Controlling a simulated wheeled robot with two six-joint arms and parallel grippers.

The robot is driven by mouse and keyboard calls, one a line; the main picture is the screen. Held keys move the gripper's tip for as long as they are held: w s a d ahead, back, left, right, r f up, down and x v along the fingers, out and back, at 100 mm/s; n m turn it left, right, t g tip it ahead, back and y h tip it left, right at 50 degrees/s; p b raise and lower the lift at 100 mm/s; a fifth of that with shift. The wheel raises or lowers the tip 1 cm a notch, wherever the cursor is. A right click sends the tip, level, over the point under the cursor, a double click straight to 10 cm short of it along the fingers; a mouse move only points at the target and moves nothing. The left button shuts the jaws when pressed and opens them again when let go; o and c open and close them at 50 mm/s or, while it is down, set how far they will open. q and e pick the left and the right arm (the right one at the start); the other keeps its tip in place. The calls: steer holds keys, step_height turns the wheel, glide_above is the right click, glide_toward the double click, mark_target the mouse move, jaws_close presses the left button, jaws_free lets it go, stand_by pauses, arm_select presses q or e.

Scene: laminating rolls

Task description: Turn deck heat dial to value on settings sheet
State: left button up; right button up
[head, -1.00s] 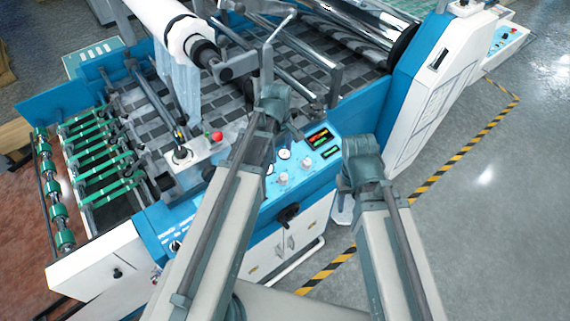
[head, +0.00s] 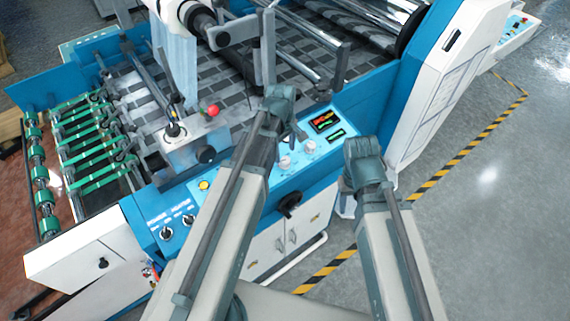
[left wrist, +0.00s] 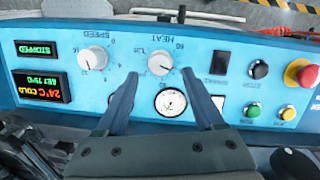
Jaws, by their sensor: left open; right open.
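The heat dial (left wrist: 161,63) is a white round knob on the blue control panel, which appears upside down in the left wrist view. Its dark pointer mark points to the lower right of that picture. My left gripper (left wrist: 160,75) is open, its two dark fingers pointing at the panel on either side of the dial, with gaps visible. In the head view my left gripper (head: 296,130) hangs over the panel. My right gripper (head: 347,203) is low beside the machine, its fingers mostly hidden by my arm.
The speed dial (left wrist: 93,58) sits beside the heat dial. A display (left wrist: 42,87) reads 24°C COLD, SET 75°C; another (left wrist: 35,49) reads STOPPED. A gauge (left wrist: 171,102), several buttons and a red emergency stop (left wrist: 301,73) share the panel. Floor is clear at right.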

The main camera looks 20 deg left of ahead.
mark_target(285, 159)
arm_select(q)
steer(key=shift+w+f+b, duration=0.1)
steer(key=shift+f+b, duration=1.3)
steer(key=shift+f, duration=0.55)
steer(key=shift+r, duration=0.1)
jaws_close()
